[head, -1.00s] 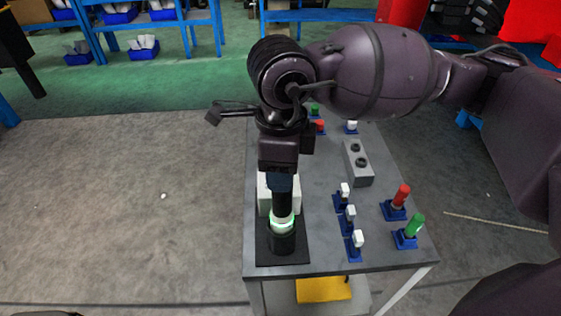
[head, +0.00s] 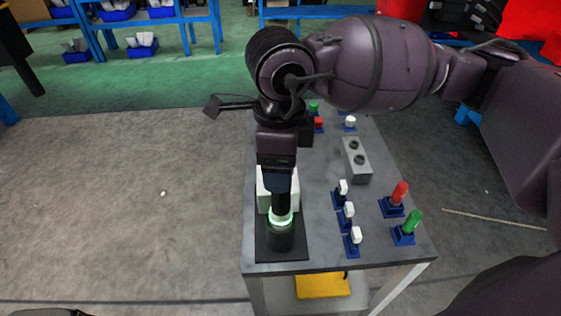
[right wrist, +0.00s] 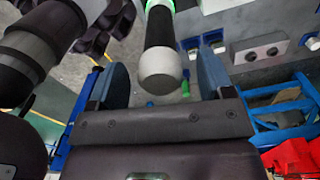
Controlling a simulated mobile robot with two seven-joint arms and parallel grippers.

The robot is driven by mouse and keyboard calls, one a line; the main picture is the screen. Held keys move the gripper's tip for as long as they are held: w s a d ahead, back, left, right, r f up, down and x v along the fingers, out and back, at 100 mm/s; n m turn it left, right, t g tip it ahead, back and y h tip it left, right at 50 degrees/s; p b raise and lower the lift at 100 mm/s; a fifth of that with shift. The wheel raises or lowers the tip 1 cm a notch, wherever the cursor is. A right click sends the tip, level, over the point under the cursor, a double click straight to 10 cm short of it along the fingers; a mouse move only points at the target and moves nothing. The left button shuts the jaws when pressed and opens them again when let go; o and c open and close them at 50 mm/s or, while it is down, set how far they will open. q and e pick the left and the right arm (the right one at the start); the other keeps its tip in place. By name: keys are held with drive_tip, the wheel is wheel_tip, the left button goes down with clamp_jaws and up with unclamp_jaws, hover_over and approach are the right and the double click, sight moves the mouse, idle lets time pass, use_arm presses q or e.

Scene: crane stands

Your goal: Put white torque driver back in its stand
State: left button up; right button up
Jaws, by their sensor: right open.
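The torque driver (head: 281,201) stands upright, with a black grip and a glowing green-white ring. Its lower end is in the dark round holder (head: 280,238) of its stand, on a black base plate (head: 264,247) at the table's near left corner. In the right wrist view the driver's white rounded end (right wrist: 160,72) lies between the two fingers. My right gripper (head: 280,188) is above the driver, around its top end; in the wrist view this gripper (right wrist: 164,80) is open, with gaps on both sides. The driver's top is hidden in the head view. My left gripper is not in view.
Several white-topped blue holders (head: 347,214), a red driver (head: 399,192), a green driver (head: 413,221) and a grey block with two holes (head: 357,161) stand to the right on the grey table (head: 322,255).

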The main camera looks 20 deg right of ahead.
drive_tip(key=shift+r+p, duration=0.85)
drive_tip(key=shift+r, duration=1.2)
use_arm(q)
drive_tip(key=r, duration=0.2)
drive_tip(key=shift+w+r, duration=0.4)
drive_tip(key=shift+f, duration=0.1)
use_arm(e)
drive_tip(key=shift+f, duration=0.1)
